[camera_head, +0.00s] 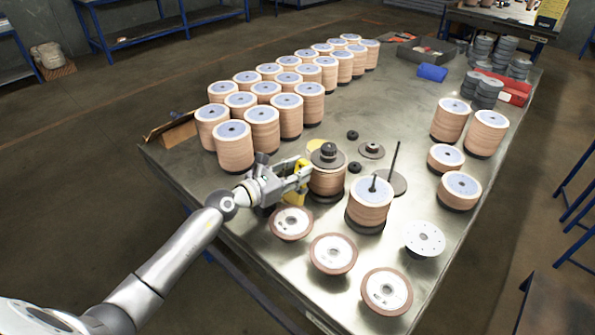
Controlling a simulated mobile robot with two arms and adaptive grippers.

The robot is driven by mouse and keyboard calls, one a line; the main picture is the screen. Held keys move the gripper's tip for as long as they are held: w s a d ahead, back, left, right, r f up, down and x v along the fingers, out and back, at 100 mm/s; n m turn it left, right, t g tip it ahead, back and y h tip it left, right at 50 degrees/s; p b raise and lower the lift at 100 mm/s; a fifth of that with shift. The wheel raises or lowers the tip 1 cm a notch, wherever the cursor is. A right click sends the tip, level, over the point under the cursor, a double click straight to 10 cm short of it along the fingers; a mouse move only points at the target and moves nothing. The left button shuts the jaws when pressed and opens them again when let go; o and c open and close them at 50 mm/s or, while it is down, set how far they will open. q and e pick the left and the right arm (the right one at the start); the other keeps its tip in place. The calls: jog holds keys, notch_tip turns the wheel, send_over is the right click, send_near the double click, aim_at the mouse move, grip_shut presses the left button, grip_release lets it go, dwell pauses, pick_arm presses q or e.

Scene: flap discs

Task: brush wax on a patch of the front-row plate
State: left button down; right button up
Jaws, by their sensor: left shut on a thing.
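Three round plates with brown rims and white centres lie in the front row: the left one (292,223), the middle one (333,254) and the front right one (386,291). A white plate (424,239) lies to their right. My left gripper (305,176) is shut, and a yellow thing (297,196) shows at its fingers, partly hidden by them. The gripper is behind the left plate, beside a disc stack (328,180) topped by a dark knob. No separate brush or wax can be made out. My right gripper is not in view.
A disc stack (369,205) with a dark rod stands right of the gripper. A thin upright rod on a base (393,183) is behind it. Several tall stacks fill the table's back left, and more stand right. The table's middle (410,125) is mostly clear.

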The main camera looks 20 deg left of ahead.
pick_arm(q)
jog(key=shift+a+r+b, duration=0.2)
jog(key=shift+a+r, duration=0.15)
jog(key=shift+a, duration=0.45)
jog(key=shift+a+r+b, duration=0.2)
jog(key=shift+a+r, duration=0.15)
jog(key=shift+a, duration=0.4)
jog(key=shift+a+r, duration=0.1)
jog(key=shift+a, duration=0.1)
jog(key=shift+a+r, duration=0.1)
jog(key=shift+d+f+p, duration=0.25)
jog(key=shift+d+p, duration=0.05)
jog(key=shift+d, duration=0.3)
jog(key=shift+d+f+p, duration=0.2)
jog(key=shift+d+p, duration=0.1)
jog(key=shift+d, duration=0.25)
jog(key=shift+d+f, duration=0.45)
jog(key=shift+d, duration=0.3)
